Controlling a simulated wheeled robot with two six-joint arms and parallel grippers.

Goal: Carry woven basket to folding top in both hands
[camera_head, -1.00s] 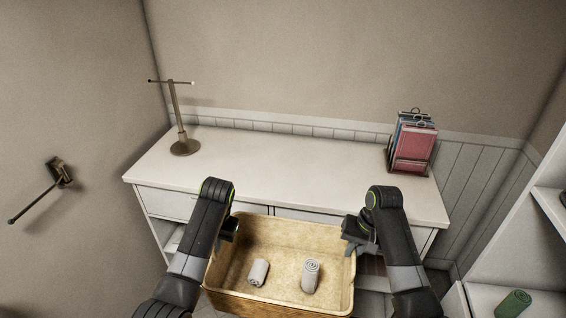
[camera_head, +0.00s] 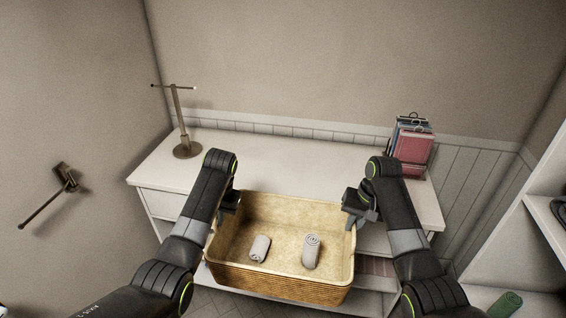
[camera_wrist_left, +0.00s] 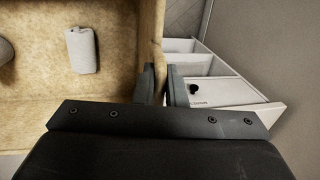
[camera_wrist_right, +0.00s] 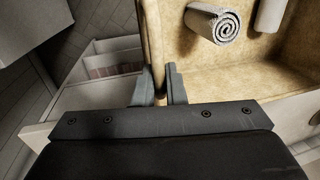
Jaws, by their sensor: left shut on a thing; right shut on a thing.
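The woven basket (camera_head: 280,284) is tan and roughly level, held up in front of the white table with the folding top (camera_head: 285,165). Its far edge overlaps the table's front edge in the head view. Two rolled grey towels, one at left (camera_head: 260,248) and one at right (camera_head: 311,251), lie inside it. My left gripper (camera_head: 232,204) is shut on the basket's left wall, and the wall shows between its fingers in the left wrist view (camera_wrist_left: 158,84). My right gripper (camera_head: 352,208) is shut on the right wall, also seen in the right wrist view (camera_wrist_right: 158,86).
A brown T-shaped stand (camera_head: 186,149) stands at the table's back left. A rack of coloured folders or cloths (camera_head: 412,148) stands at its back right. The tabletop between them is clear. A white shelf with a green roll (camera_head: 505,305) is at right. A rod fixture (camera_head: 62,183) is on the left wall.

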